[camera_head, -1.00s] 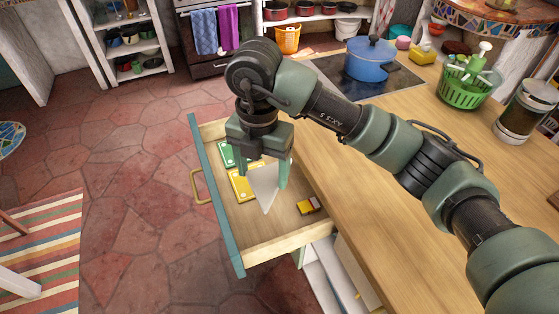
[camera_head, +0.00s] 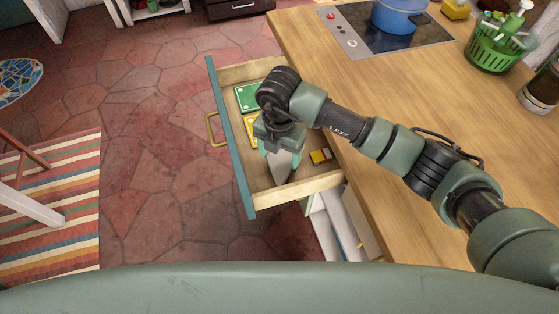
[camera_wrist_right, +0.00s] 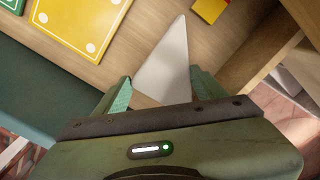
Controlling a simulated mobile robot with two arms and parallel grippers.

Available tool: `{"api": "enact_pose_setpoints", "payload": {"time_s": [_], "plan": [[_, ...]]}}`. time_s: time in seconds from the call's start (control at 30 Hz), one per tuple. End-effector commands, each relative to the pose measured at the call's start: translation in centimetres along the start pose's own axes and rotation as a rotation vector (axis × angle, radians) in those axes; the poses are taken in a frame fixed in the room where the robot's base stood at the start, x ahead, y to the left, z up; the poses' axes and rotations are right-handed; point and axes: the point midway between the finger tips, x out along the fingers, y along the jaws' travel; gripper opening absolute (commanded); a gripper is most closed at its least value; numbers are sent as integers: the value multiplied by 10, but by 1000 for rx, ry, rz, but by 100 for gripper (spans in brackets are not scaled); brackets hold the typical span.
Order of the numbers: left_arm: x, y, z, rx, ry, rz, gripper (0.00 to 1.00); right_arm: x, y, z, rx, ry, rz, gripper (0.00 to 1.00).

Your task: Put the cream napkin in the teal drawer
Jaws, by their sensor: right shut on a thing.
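The teal drawer (camera_head: 231,140) stands pulled out from the counter, its inside pale wood. My right gripper (camera_head: 278,160) is inside the drawer's outline, pointing down, and is shut on the cream napkin (camera_head: 281,167). In the right wrist view the napkin (camera_wrist_right: 166,66) sits between the two green fingers (camera_wrist_right: 160,92), over the wooden drawer bottom. I cannot tell whether its tip touches the bottom. My left gripper is not in view.
In the drawer lie a green card box (camera_head: 248,97), a yellow one (camera_head: 251,131), partly hidden by my gripper, and a small yellow and red box (camera_head: 320,156). The counter (camera_head: 330,100) holds a cooktop with a blue pot (camera_head: 398,14) and a green basket (camera_head: 497,45).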

Motion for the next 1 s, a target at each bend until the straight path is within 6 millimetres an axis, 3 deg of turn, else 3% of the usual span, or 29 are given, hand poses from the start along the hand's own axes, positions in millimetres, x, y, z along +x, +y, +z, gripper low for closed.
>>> {"api": "enact_pose_setpoints", "payload": {"time_s": [0.2, 0.57, 0.6, 0.67, 1.0], "plan": [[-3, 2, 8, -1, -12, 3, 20, 32, -1, -1, 0, 3, -4, 32], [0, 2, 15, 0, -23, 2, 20, 39, 0, -1, 0, 1, -2, 32], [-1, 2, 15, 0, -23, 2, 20, 38, 0, -1, 0, 1, -1, 76], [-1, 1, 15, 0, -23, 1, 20, 38, 0, -1, 0, 1, -1, 92], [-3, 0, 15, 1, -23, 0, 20, 35, -1, 0, 0, 1, -2, 92]]}}
